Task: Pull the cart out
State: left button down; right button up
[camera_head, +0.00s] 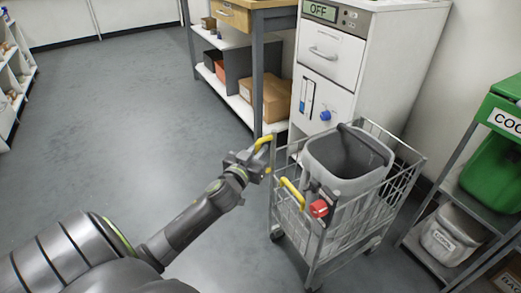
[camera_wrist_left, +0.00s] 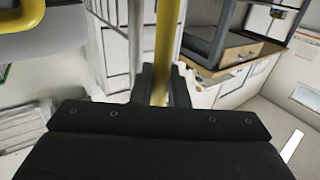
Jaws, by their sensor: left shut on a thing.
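The cart (camera_head: 337,232) is a silver wire cart on wheels, standing in front of the white cabinet. A grey bin (camera_head: 353,183) sits in its basket. It has two yellow handle pieces at its near left end. My left gripper (camera_head: 258,160) is shut on the farther yellow handle (camera_head: 264,141); in the left wrist view the yellow bar (camera_wrist_left: 167,40) runs between the fingers (camera_wrist_left: 162,85). The nearer yellow handle (camera_head: 292,193) is free, with a red part (camera_head: 319,208) beside it. My right gripper is not in view.
The white cabinet (camera_head: 370,55) with an "OFF" display stands behind the cart. A workbench with a shelf (camera_head: 232,40) is at the back. A rack with a green bin (camera_head: 492,170) is close on the right. Grey floor (camera_head: 130,120) to the left is clear.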

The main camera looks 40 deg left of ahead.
pick_arm(q)
jog(key=shift+s+a, duration=0.15)
jog(key=shift+s, duration=0.15)
jog(key=c, duration=1.5)
grip_release()
jog(key=shift+s+d, duration=0.6)
jog(key=shift+s, duration=2.25)
jog(key=shift+s+d, duration=0.55)
jog(key=shift+s, duration=2.3)
jog(key=shift+s+d, duration=0.6)
jog(key=shift+s, duration=2.25)
